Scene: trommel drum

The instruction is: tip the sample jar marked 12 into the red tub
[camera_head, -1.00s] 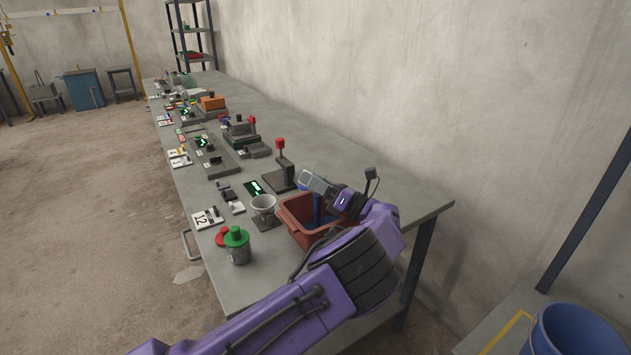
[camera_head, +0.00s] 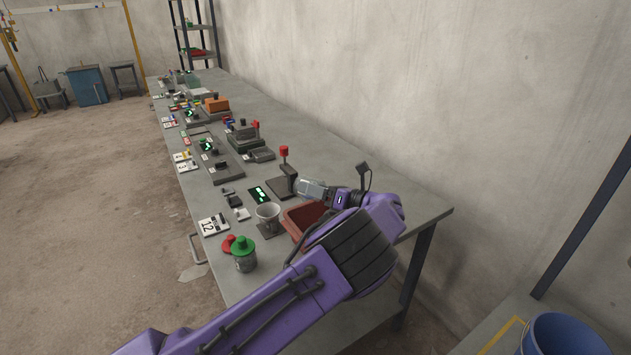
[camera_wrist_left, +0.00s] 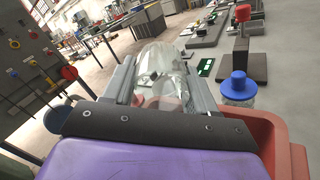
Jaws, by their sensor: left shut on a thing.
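My left gripper (camera_head: 312,190) is over the far side of the red tub (camera_head: 296,222) and points left in the head view. It is shut on a clear jar (camera_wrist_left: 158,75), which shows between its fingers in the left wrist view. The jar lies roughly along the fingers; I cannot read any mark on it. The tub's rim also shows in the left wrist view (camera_wrist_left: 290,135). My arm hides much of the tub and its inside. A card marked 12 (camera_head: 210,226) lies on the table's near left edge. My right gripper is not in view.
A red-topped post (camera_head: 285,165) is close behind my gripper. A blue-lidded jar (camera_wrist_left: 238,88) is by the tub. The table's right end is bare.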

